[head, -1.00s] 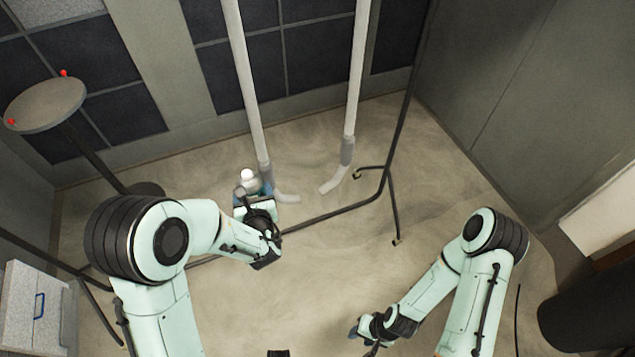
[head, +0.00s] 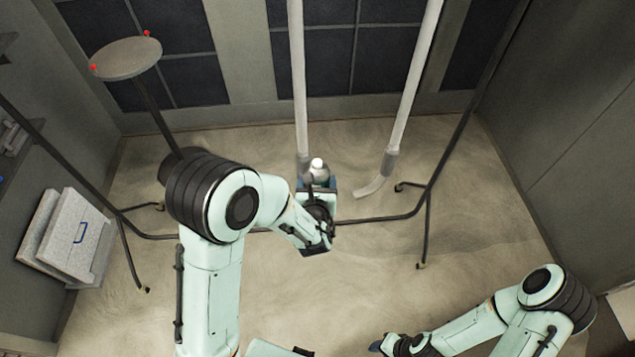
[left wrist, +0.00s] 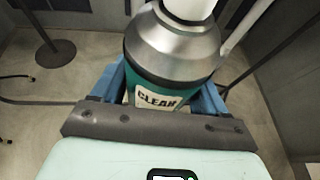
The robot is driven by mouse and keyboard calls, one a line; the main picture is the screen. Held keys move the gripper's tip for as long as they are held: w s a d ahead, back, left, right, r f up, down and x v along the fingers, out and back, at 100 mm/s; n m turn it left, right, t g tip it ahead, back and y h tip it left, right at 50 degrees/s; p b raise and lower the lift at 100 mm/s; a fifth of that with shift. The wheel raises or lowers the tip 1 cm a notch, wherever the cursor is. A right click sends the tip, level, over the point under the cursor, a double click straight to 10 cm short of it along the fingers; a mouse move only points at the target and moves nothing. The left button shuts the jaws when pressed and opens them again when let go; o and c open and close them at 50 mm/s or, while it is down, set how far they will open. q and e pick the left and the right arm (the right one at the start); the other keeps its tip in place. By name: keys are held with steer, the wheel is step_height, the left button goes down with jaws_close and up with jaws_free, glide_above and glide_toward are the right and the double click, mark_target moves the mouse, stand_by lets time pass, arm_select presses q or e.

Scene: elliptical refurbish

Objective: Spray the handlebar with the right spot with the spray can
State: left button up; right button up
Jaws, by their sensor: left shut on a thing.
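Two long pale bars, the handlebars, hang down into the middle of the head view. The left bar (head: 298,80) ends behind the spray can, which hides its lower tip. The spray can (head: 319,172) is upright, with a white top, silver shoulder and green body reading "CLEAN" in the left wrist view (left wrist: 172,55). My left gripper (head: 318,186) is shut on it, with blue fingers on both sides. My right gripper (head: 378,346) is low in the head view, away from both bars; its jaw opening is unclear.
A round grey disc (head: 125,60) with red dots stands on a dark post at the left. A dark tube frame (head: 385,218) runs along the floor behind my left gripper. A speckled box (head: 75,235) with a blue handle is at the left.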

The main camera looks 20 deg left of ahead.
arm_select(q)
steer(key=w+d+r+m+h+b, duration=0.1)
steer(key=w+d+r+b, duration=0.1)
steer(key=d+r, duration=0.65)
steer(key=w+d+r+m+h+b, duration=0.1)
steer(key=w+d+r+b, duration=0.15)
steer(key=d+r, duration=0.6)
steer(key=w+p, duration=0.1)
steer(key=w, duration=0.1)
steer(key=w+p, duration=0.1)
steer(key=w, duration=0.1)
steer(key=w+p, duration=0.1)
steer(key=w, duration=0.1)
steer(key=shift+d+f, duration=0.15)
steer(key=shift+d, duration=0.1)
arm_select(e)
steer(key=shift+s+f, duration=0.85)
steer(key=shift+f, duration=0.25)
arm_select(q)
steer(key=shift+s, duration=0.1)
